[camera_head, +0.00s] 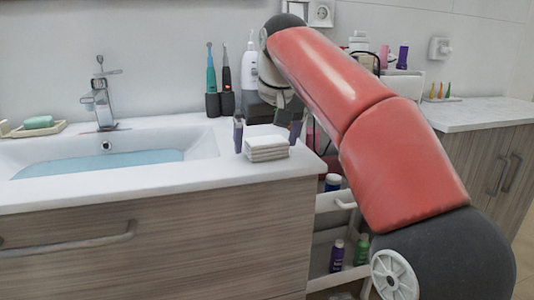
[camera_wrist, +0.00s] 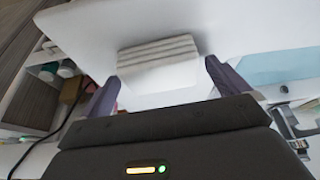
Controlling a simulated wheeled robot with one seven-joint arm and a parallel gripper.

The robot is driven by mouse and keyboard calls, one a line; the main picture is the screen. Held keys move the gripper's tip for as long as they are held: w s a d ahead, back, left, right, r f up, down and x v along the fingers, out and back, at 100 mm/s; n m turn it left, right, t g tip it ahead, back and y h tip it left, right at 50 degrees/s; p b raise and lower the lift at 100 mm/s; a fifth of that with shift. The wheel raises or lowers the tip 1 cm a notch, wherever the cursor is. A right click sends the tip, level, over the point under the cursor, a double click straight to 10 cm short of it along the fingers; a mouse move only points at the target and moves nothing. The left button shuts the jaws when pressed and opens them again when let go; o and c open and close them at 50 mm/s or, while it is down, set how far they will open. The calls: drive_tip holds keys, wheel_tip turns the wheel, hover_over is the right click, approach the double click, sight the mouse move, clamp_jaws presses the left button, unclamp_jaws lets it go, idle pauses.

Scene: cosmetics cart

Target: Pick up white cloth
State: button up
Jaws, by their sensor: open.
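The white cloth (camera_head: 267,149) is a folded, layered stack lying on the counter near its right front corner, right of the sink. It also shows in the wrist view (camera_wrist: 158,54), just ahead of the fingers. My gripper (camera_head: 266,137) is open and empty, its two dark purple-grey fingers spread about as wide as the cloth. In the wrist view the gripper (camera_wrist: 161,74) faces the cloth, with one fingertip toward each side. Whether the fingers touch the cloth or counter is hard to tell. My red arm hides part of the area behind.
A water-filled sink (camera_head: 205,143) with a faucet (camera_head: 101,95) is at left. Toothbrushes (camera_head: 211,75) in dark holders and a white bottle (camera_head: 249,68) stand behind the cloth. A cart shelf with bottles (camera_head: 337,256) stands right of the counter edge. Another counter (camera_head: 480,113) is farther right.

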drive_tip(key=shift+w+f, duration=0.15)
drive_tip(key=shift+f, duration=0.2)
drive_tip(key=shift+c, duration=0.3)
drive_tip(key=c, duration=0.9)
drive_tip(key=shift+r, duration=0.1)
drive_tip(key=shift+c, duration=0.2)
